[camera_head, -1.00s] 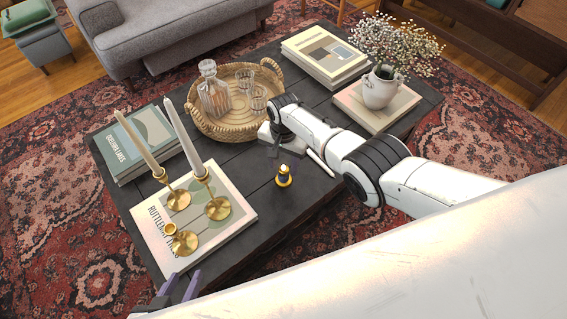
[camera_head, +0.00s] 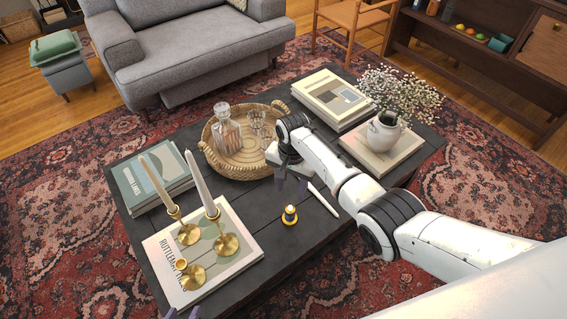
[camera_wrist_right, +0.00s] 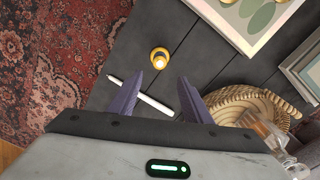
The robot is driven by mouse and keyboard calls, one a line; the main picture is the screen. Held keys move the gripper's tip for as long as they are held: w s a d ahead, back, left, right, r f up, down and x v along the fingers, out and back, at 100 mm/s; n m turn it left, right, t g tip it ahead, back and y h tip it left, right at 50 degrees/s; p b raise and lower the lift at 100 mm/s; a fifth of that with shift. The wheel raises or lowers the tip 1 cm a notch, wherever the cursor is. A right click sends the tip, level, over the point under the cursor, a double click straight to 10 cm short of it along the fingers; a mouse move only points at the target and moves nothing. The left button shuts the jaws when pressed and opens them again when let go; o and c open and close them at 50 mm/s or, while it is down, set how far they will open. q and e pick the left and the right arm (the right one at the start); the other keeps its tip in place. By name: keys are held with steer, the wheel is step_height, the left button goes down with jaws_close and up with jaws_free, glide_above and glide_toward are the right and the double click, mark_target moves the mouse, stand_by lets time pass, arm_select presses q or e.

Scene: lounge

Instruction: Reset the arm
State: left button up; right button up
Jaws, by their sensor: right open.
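My right arm reaches in from the right over the dark coffee table (camera_head: 235,232). Its gripper (camera_head: 290,182) is above the table, in front of the wicker tray. A small yellow-and-dark object with a bright top (camera_head: 290,215) stands near the table's front edge, apart from the gripper. A white pen-like stick (camera_head: 324,200) lies beside it. Only the purple fingertips of my left gripper (camera_head: 183,313) show at the bottom edge, spaced apart.
The wicker tray (camera_head: 213,158) holds a decanter and glasses. Brass candlesticks (camera_head: 225,243) with tall candles stand on a book at the left. A white flower vase (camera_head: 384,131) stands on books at the right. A grey sofa (camera_head: 190,50) is behind.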

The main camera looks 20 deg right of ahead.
steer(key=s+f+n+t, duration=0.1)
steer(key=s+f, duration=0.2)
steer(key=s+f+n+t, duration=0.1)
steer(key=s+f+n, duration=0.1)
steer(key=s+f, duration=0.1)
steer(key=s+f+n+t+y, duration=0.1)
steer(key=s+f, duration=0.2)
steer(key=s, duration=0.1)
steer(key=shift+s+d+f+n+t, duration=0.1)
steer(key=shift+s+f+n+t, duration=0.2)
steer(key=shift+f, duration=0.1)
steer(key=s+r+n+t, duration=0.2)
steer(key=s+r+n, duration=0.1)
steer(key=s, duration=0.4)
steer(key=s+r+n+t+y, duration=0.1)
steer(key=s+r+n+t, duration=0.1)
steer(key=s+r, duration=0.3)
steer(key=s+n, duration=0.1)
steer(key=s, duration=0.2)
steer(key=shift+t, duration=0.4)
steer(key=shift+r, duration=0.1)
